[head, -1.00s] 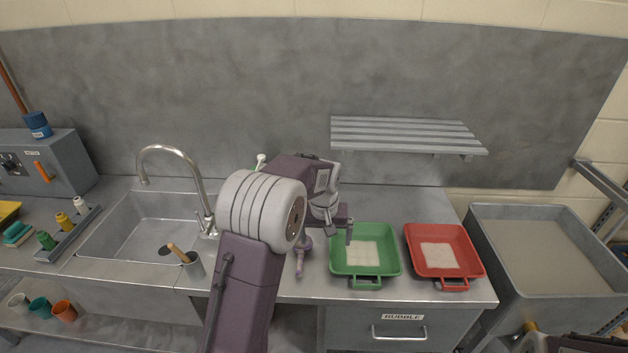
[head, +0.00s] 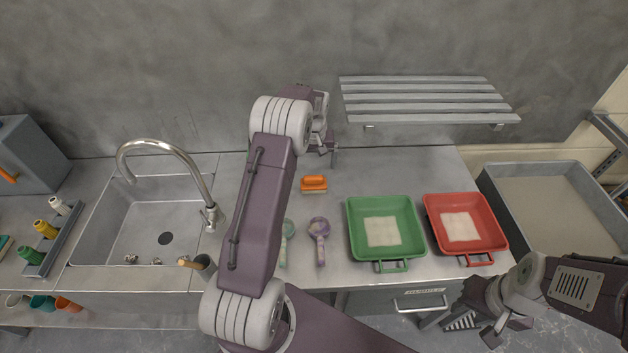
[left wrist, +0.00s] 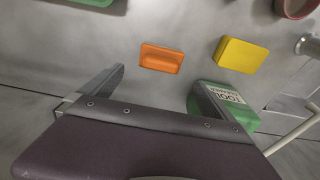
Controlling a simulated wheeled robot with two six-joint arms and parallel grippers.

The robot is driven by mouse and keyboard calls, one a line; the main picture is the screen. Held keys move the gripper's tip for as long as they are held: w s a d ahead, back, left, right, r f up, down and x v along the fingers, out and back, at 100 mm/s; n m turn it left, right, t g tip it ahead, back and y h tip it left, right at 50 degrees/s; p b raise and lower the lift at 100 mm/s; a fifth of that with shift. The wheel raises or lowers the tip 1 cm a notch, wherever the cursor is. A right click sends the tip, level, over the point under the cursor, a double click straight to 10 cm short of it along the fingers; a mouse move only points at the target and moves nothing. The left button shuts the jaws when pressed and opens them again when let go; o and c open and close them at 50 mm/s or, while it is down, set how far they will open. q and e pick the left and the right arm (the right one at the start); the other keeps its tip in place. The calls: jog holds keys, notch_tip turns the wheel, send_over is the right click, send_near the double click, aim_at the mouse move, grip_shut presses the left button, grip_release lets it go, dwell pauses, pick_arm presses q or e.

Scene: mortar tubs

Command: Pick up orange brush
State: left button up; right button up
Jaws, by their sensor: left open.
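The orange brush (head: 314,184) lies on the steel counter behind the purple-handled scoop, just below my left gripper in the head view. It also shows as an orange block (left wrist: 161,57) in the left wrist view, ahead of the fingers and between their lines. My left gripper (head: 326,151) is open, with nothing between its fingers (left wrist: 158,79); it is apart from the brush. My right gripper (head: 493,334) is at the lower right, far from the brush; its jaws are not clear.
A yellow block (left wrist: 241,54) and a green tool cleaner bottle (left wrist: 238,118) are close to the brush in the left wrist view. A purple scoop (head: 319,240), green tray (head: 354,240) and red tray (head: 436,235) stand nearby. A slatted shelf (head: 425,98) hangs above.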

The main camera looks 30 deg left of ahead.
aim_at(314, 178)
pick_arm(q)
jog(key=f, duration=0.3)
jog(key=f+p, duration=0.1)
jog(key=shift+w+a+f, duration=0.2)
jog(key=shift+w+a, duration=0.15)
jog(key=shift+a, duration=0.05)
jog(key=f, duration=0.1)
jog(key=p, duration=0.1)
jog(key=f, duration=0.1)
jog(key=shift+s+d+f+p, duration=0.3)
jog(key=shift+d+p, duration=0.05)
jog(key=shift+p, duration=0.05)
jog(key=shift+w+a+f, duration=0.1)
jog(key=shift+w+f, duration=0.05)
jog(key=shift+f, duration=0.45)
jog(key=shift+w+a+f, duration=0.1)
jog(key=shift+f, duration=0.55)
jog(key=c, duration=1.3)
notch_tip(314, 178, up, 10)
jog(key=shift+r+b, duration=0.1)
jog(key=shift+b, duration=0.95)
jog(key=shift+c, duration=0.2)
jog(key=o, duration=0.6)
jog(key=c, duration=0.3)
